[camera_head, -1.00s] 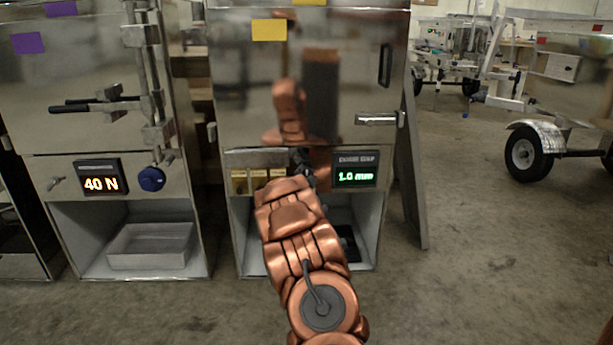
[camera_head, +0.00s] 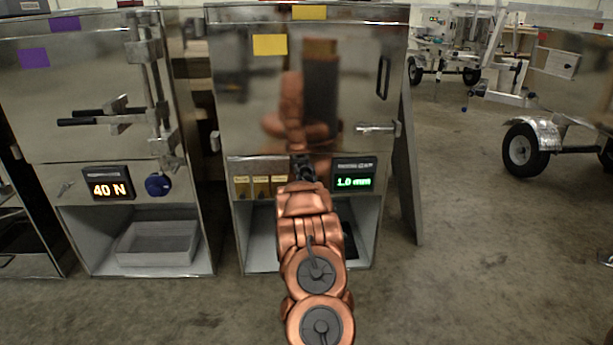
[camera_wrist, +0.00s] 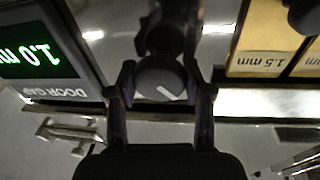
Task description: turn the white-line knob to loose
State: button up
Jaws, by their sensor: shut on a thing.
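The knob (camera_wrist: 158,75) is dark and round with a short white line on its face. It shows in the wrist view between the two fingers of my gripper (camera_wrist: 160,90), which are closed on its sides. The white line lies slanted in that picture. In the head view my gripper (camera_head: 303,171) is at the panel of the middle steel cabinet (camera_head: 230,110), left of the green display (camera_head: 353,181) reading 1.0 mm. The knob is hidden there behind my gripper and arm. No loose or tight marking is readable.
Yellow blocks (camera_head: 261,187) sit left of the knob in the head view; one reads 1.5 mm in the wrist view (camera_wrist: 262,50). The left cabinet has a 40 N display (camera_head: 108,188) and a blue knob (camera_head: 158,185).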

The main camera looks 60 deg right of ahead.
jog(key=n+t+p, duration=0.1)
jog(key=n+p, duration=0.1)
jog(key=n, duration=0.2)
jog(key=shift+r, duration=0.15)
jog(key=n+p, duration=0.1)
jog(key=n, duration=0.3)
jog(key=shift+t+p, duration=0.35)
jog(key=shift+t, duration=0.05)
jog(key=n+t+p, duration=0.1)
jog(key=n, duration=0.3)
jog(key=shift+y, duration=0.4)
jog(key=shift+n+t+y, duration=0.3)
jog(key=shift+n+y, duration=0.1)
jog(key=shift+n, duration=1.5)
jog(key=o, duration=1.2)
jog(key=shift+f, duration=0.2)
